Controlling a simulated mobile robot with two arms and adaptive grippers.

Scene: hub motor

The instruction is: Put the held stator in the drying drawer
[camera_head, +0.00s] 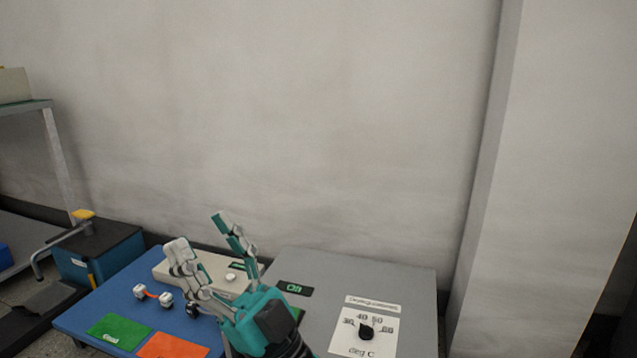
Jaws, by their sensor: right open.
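My right gripper (196,230) is open, its fingers pointing up in front of the beige box. I see no stator between its fingers. A grey cabinet (405,275) stands right of it, with a black temperature dial (366,332) marked in deg C and a small display with green characters (294,288) on top. It looks like the drying unit; no drawer front shows in this view. My left gripper is not in view.
A blue table (85,312) at lower left bears a green mat (118,331), an orange mat (172,346), a small white-and-orange part (153,295) and a beige box (206,276). A wall stands behind, and a pillar (550,180) rises at right.

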